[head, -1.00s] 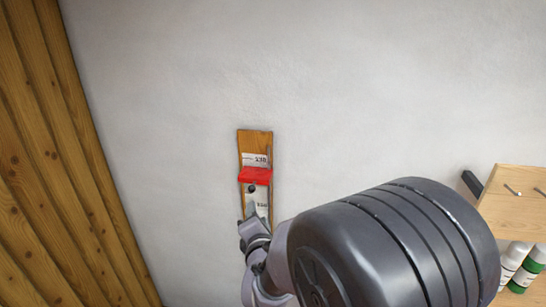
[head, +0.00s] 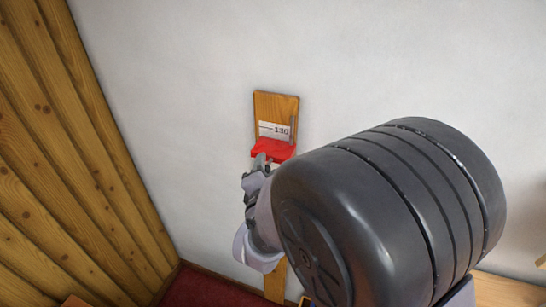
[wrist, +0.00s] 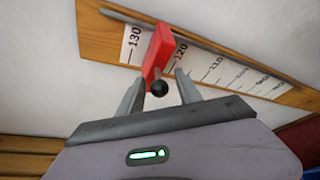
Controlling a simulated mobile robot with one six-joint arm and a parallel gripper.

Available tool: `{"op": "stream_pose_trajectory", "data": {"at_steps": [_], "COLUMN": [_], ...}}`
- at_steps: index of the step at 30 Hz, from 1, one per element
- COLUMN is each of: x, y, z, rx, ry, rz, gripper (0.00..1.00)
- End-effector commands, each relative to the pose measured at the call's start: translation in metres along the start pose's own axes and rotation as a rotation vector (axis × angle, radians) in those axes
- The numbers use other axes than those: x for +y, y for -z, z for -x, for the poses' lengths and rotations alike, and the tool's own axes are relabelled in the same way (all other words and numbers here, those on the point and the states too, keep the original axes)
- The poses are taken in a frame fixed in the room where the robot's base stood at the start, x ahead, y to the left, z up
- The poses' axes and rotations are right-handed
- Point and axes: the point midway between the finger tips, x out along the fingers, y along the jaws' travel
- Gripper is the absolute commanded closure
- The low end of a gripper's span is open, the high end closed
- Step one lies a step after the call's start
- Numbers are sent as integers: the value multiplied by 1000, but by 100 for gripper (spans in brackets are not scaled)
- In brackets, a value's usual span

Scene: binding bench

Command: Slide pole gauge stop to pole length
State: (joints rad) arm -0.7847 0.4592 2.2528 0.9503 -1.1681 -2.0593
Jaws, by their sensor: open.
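The wooden pole gauge (head: 277,104) is a board on the white wall with a printed scale. The red stop (head: 272,148) sits across it just below the 130 mark in the head view. In the wrist view the red stop (wrist: 158,52) lies between the 130 and 120 marks on the gauge board (wrist: 98,30). A black knob (wrist: 158,88) sticks out from the stop. My gripper (wrist: 161,82) is open, its fingers on either side of the knob with gaps visible.
A thin metal rod (wrist: 185,35) runs along the gauge board. A wood-plank wall (head: 75,150) stands at the left. The white wall (head: 400,60) is bare around the gauge. A wooden surface (head: 508,290) shows at the lower right.

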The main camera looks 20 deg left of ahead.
Motion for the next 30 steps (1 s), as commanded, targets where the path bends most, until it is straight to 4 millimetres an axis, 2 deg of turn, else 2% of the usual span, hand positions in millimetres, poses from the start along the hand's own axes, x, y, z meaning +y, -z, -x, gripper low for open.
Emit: {"op": "stream_pose_trajectory", "data": {"at_steps": [11, 15, 17, 18, 30], "x": [0, 0, 0, 0, 0], "y": [3, 2, 2, 2, 2], "z": [2, 2, 1, 1, 1], "rx": [0, 0, 0, 0, 0], "ry": [0, 0, 0, 0, -1], "rz": [-1, -1, -1, -1, -1], "gripper": [59, 86, 98, 100, 100]}}
